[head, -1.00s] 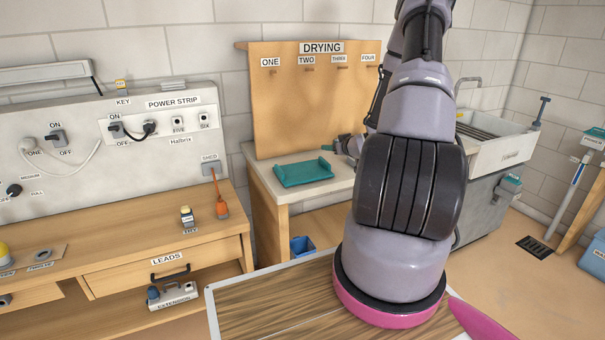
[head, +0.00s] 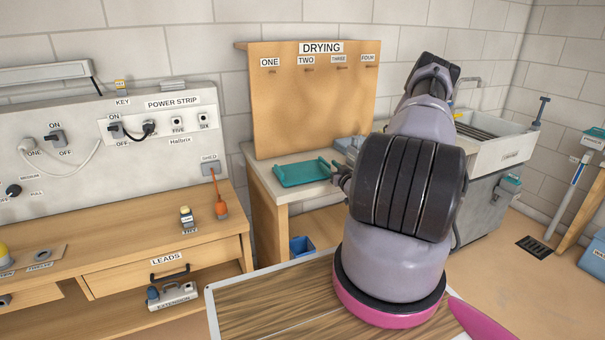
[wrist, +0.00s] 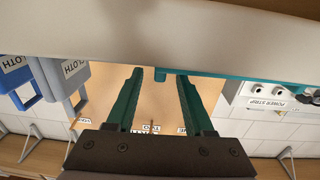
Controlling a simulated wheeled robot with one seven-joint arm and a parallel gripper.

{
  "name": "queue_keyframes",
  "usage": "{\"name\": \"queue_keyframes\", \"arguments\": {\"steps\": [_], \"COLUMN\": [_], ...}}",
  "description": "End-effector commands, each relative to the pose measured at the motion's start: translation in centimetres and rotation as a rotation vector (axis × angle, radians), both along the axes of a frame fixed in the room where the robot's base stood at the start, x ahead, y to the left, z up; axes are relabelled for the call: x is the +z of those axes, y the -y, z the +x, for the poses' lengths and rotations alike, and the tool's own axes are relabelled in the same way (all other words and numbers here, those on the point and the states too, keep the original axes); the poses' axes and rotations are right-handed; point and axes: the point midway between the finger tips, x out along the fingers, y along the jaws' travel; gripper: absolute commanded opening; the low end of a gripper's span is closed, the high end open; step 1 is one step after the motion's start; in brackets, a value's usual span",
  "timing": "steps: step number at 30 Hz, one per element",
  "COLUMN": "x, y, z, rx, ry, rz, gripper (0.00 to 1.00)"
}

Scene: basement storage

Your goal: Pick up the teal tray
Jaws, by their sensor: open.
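The teal tray (head: 303,172) lies flat on the pale counter under the drying board. My gripper (head: 339,177) is just off its right end in the head view, partly hidden by my arm. In the wrist view, a teal strip (wrist: 215,76) runs along the counter's edge, with a small teal tab (wrist: 160,76) seen between the tips of my open gripper (wrist: 159,73). I cannot tell whether the fingers touch the tray. Nothing is held.
The drying board (head: 315,105) stands behind the tray. The sink (head: 490,145) is to the right. A workbench (head: 130,235) is at left, with a power strip panel (head: 160,125) behind it.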

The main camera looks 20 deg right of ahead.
Motion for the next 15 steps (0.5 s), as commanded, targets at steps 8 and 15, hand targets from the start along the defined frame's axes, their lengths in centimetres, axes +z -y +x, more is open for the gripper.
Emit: {"name": "queue_keyframes", "arguments": {"steps": [8, 15], "x": [0.0, 0.0], "y": [0.1, 0.2], "z": [4.0, 4.9], "rx": [0.003, 0.0], "ry": [0.001, 0.0], "rz": [-0.003, 0.0], "gripper": [0.53, 0.53]}}
